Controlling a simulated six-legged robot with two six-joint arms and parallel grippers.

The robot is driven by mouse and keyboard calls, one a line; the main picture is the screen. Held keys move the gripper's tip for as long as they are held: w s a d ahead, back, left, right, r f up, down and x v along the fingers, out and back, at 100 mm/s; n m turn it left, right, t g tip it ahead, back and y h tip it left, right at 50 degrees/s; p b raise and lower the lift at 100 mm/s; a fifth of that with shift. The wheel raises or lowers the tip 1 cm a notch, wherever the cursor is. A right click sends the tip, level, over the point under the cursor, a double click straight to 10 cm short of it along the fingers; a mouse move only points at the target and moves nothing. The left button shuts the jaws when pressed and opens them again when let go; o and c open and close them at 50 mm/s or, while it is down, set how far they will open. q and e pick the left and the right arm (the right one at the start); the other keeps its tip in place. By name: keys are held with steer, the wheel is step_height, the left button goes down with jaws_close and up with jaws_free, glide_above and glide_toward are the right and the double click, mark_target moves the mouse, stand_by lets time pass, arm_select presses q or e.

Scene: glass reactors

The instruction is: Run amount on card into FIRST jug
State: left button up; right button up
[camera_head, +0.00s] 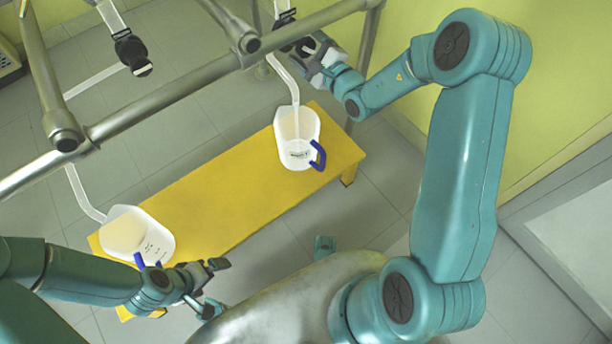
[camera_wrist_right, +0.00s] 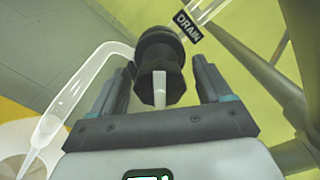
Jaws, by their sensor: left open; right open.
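Two white jugs with blue handles stand on a yellow bench: one at the right (camera_head: 297,140), one at the left (camera_head: 137,235). A clear bent outlet tube (camera_head: 290,85) ends in the right jug's mouth; another tube (camera_head: 82,195) ends at the left jug. I cannot tell which jug is FIRST, or any liquid level. My right gripper (camera_head: 312,52) is at the right drain valve. In the right wrist view the black valve (camera_wrist_right: 160,65) sits between its open fingers, beside a DRAIN tag (camera_wrist_right: 188,27). My left gripper (camera_head: 208,283) is open and empty near the left jug. No card is readable.
A metal pipe frame (camera_head: 185,95) crosses above the yellow bench (camera_head: 215,195). Another black valve (camera_head: 132,50) with a clear tube hangs at the upper left. The bench between the jugs is clear. A yellow-green wall (camera_head: 560,90) stands on the right.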

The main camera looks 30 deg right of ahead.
steer(key=m+p, duration=0.1)
steer(key=m, duration=0.4)
steer(key=shift+r+p, duration=0.15)
steer(key=shift+p, duration=0.25)
steer(key=m+p, duration=0.1)
steer(key=m, duration=0.3)
steer(key=shift+m, duration=0.4)
steer(key=m+p, duration=0.1)
steer(key=m, duration=0.3)
steer(key=shift+m, duration=0.4)
steer(key=m, duration=0.4)
steer(key=shift+d+m, duration=0.1)
steer(key=shift+m, duration=0.2)
steer(key=s+d+m+p, duration=0.1)
steer(key=s+d+p, duration=0.15)
steer(key=s, duration=1.35)
arm_select(q)
step_height(320, 180, up, 7)
steer(key=d, duration=0.2)
steer(key=shift+s+d, duration=0.15)
steer(key=shift+d, duration=0.1)
arm_select(e)
steer(key=s+a+f+n+g+y, duration=0.4)
steer(key=s+a+n+g+y, duration=0.1)
steer(key=a+n, duration=0.3)
steer(key=s+a+f+n+g+y, duration=0.3)
steer(key=s+a+n+g+y, duration=0.2)
steer(key=s+a+n+g, duration=0.3)
steer(key=shift+a+f, duration=0.35)
steer(key=shift+a, duration=0.9)
